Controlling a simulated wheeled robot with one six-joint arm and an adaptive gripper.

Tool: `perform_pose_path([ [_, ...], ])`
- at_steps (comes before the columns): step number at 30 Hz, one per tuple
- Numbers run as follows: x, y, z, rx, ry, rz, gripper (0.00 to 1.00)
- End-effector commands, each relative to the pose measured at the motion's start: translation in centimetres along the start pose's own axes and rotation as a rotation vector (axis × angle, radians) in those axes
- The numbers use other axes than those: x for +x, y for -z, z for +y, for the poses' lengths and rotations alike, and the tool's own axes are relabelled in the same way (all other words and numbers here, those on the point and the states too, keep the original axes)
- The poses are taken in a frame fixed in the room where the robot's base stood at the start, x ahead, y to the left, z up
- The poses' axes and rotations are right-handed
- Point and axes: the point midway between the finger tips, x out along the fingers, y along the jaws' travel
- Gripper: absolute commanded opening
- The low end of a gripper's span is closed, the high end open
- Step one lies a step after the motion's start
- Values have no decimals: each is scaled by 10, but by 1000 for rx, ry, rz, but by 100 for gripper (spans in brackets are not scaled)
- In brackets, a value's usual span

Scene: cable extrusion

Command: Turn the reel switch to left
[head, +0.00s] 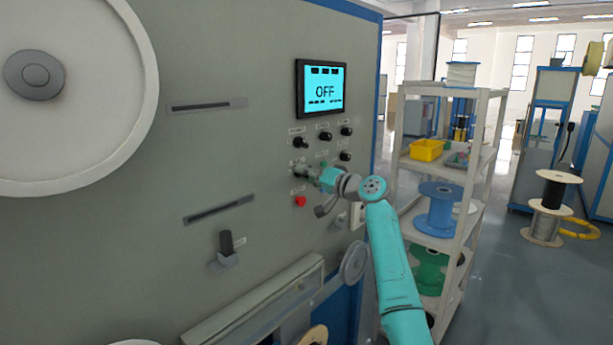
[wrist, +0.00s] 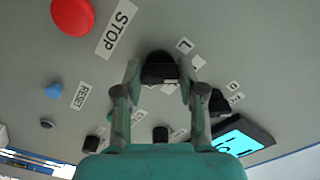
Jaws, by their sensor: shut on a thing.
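My gripper (head: 312,174) is at the grey machine panel in the head view, just above the red button. In the wrist view its two fingers stand on either side of a black switch knob (wrist: 159,66), and they are shut on it. A small label with an "L" (wrist: 184,45) lies beside this knob; the other labels around it are partly covered or too small to read. In the head view my gripper mostly hides the held knob. I cannot tell clearly which way its pointer faces.
Other black knobs (head: 325,136) sit close above and to the right. A red STOP button (wrist: 73,14) is near the gripper. A blue button (wrist: 53,92) has a RESET label. The display (head: 321,89) reads OFF. A shelf with spools (head: 440,208) stands right of the panel.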

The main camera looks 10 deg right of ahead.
Motion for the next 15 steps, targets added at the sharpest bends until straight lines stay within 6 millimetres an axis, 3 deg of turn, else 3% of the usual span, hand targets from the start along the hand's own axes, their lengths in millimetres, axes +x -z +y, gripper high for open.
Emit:
perform_pose_path([
  [15,0,-1,2,-104,-2,-3,5],
])
